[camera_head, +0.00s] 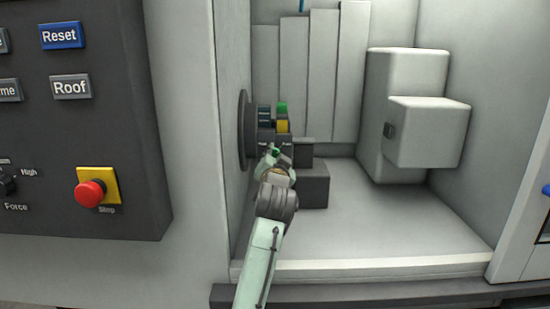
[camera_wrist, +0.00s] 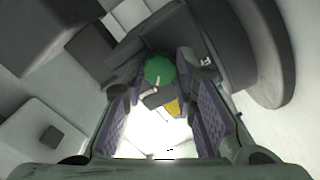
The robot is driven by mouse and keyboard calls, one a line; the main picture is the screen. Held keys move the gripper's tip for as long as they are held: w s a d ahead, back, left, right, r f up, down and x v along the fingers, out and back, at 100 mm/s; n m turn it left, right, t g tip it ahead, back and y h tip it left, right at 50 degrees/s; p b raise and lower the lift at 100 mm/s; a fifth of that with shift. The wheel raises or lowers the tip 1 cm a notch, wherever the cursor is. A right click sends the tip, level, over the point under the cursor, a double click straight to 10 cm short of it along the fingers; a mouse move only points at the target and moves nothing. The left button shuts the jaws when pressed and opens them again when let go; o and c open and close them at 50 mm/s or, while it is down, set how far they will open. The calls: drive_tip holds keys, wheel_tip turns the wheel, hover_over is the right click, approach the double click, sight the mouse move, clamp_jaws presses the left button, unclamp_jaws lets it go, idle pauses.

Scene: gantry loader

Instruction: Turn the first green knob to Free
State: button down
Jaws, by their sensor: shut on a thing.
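A round green knob (camera_wrist: 158,70) with a white pointer mark sits on a dark block in the wrist view. My gripper (camera_wrist: 162,86) has its purple-padded fingers on either side of the knob and is shut on it. A small light label (camera_wrist: 207,62) lies just right of the knob, too small and tilted to read. In the head view my gripper (camera_head: 273,157) is at the dark fixture inside the machine, and its fingers largely hide the held knob. Another bright green part (camera_head: 282,107) shows higher up on the fixture.
A yellow part (camera_head: 283,126) lies below the upper green part. A dark round plate (camera_head: 244,130) stands on the left wall. A pale boxy unit (camera_head: 428,132) is at right, with bare floor (camera_head: 390,225) before it. A control panel with a red stop button (camera_head: 89,193) is outside.

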drive_tip(key=shift+n, duration=0.4)
drive_tip(key=n, duration=0.3)
drive_tip(key=shift+n+p, duration=0.4)
drive_tip(key=n, duration=0.4)
drive_tip(key=shift+p, duration=0.3)
drive_tip(key=n, duration=0.9)
drive_tip(key=shift+a, duration=0.1)
drive_tip(key=shift+n, duration=0.3)
drive_tip(key=c, duration=1.3)
unclamp_jaws()
